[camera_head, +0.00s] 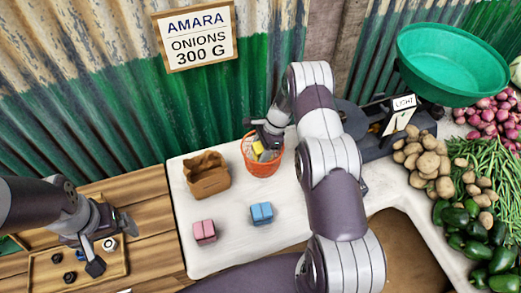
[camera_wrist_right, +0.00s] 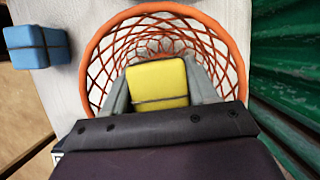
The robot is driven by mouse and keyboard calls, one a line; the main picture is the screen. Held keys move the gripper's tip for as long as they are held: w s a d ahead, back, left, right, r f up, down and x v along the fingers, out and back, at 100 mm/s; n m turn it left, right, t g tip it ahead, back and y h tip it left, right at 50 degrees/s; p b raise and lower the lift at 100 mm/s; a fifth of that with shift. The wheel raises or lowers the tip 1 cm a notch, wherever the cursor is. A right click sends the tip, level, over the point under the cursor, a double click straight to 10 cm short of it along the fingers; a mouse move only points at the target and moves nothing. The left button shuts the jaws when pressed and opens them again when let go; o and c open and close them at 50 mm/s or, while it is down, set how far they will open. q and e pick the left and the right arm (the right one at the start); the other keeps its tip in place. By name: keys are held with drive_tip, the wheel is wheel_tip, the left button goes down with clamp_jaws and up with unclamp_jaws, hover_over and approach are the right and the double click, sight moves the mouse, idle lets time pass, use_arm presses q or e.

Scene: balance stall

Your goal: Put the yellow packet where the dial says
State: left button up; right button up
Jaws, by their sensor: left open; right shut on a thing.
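The yellow packet (camera_wrist_right: 157,82) is between the fingers of my right gripper (camera_wrist_right: 160,88), which is shut on it. In the right wrist view the packet is over the mouth of the orange mesh basket (camera_wrist_right: 91,62). In the head view the yellow packet (camera_head: 258,147) shows at the rim of the orange basket (camera_head: 264,168), under my right gripper (camera_head: 264,143). How deep it sits is unclear. The scale (camera_head: 372,128) stands right of the basket, with a small sign reading "LIGHT" (camera_head: 404,102) by its dial. My left gripper (camera_head: 102,252) is open over a wooden tray.
A brown bag (camera_head: 206,174) stands left of the basket. A pink packet (camera_head: 204,232) and a blue packet (camera_head: 261,213) lie on the white cloth. The tray (camera_head: 55,278) holds small dark weights. A green bowl (camera_head: 452,62), potatoes (camera_head: 425,160) and peppers (camera_head: 470,235) are at right.

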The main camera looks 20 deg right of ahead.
drive_tip(key=o, duration=0.9)
drive_tip(key=shift+r, duration=0.1)
